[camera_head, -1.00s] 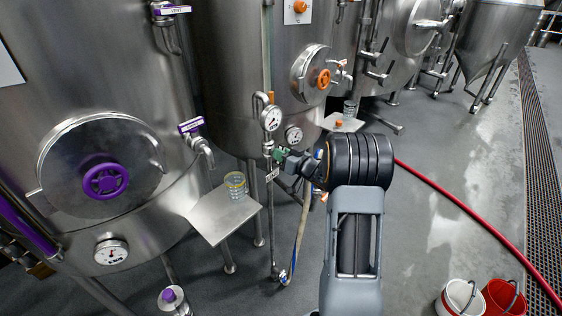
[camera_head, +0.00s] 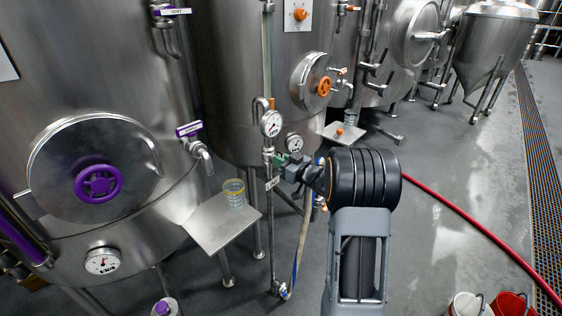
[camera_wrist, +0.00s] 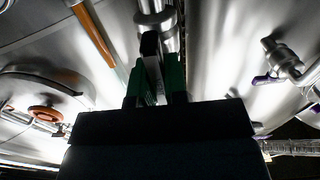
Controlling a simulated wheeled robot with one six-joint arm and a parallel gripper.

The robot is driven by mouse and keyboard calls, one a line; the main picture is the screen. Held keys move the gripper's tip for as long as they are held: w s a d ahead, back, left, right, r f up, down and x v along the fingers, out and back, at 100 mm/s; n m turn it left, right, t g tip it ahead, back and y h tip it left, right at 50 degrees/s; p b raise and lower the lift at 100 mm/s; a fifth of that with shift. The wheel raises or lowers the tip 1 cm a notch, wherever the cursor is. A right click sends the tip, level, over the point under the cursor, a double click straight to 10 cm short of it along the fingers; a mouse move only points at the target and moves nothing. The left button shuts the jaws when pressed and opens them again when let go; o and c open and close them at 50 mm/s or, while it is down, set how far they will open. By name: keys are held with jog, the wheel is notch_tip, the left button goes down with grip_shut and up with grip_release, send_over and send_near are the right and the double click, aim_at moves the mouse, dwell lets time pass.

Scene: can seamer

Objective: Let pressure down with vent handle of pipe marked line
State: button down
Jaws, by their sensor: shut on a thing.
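A thin vertical pipe (camera_head: 268,205) with a pressure gauge (camera_head: 271,123) stands in front of the middle tank. A small white tag (camera_head: 272,183) hangs on it; its writing is too small to read. My gripper (camera_head: 283,160), with green fingers, is at the pipe just below the gauge. In the wrist view my gripper (camera_wrist: 159,78) is shut on a dark, narrow handle (camera_wrist: 150,46) that sticks up between the fingers beside the metal pipe fitting (camera_wrist: 158,20). In the head view the fingers mostly hide the handle.
A left tank has a purple wheel (camera_head: 98,183) and a tap labelled in purple (camera_head: 189,129). A glass (camera_head: 234,193) stands on a metal shelf (camera_head: 215,225) left of the pipe. A red hose (camera_head: 450,205) and buckets (camera_head: 511,304) are on the floor at right.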

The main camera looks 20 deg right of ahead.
jog(key=c, duration=1.1)
grip_release()
jog(key=shift+c, duration=0.2)
jog(key=b+v, duration=0.1)
jog(key=v, duration=1.2)
jog(key=shift+s+d, duration=0.25)
jog(key=shift+s, duration=0.1)
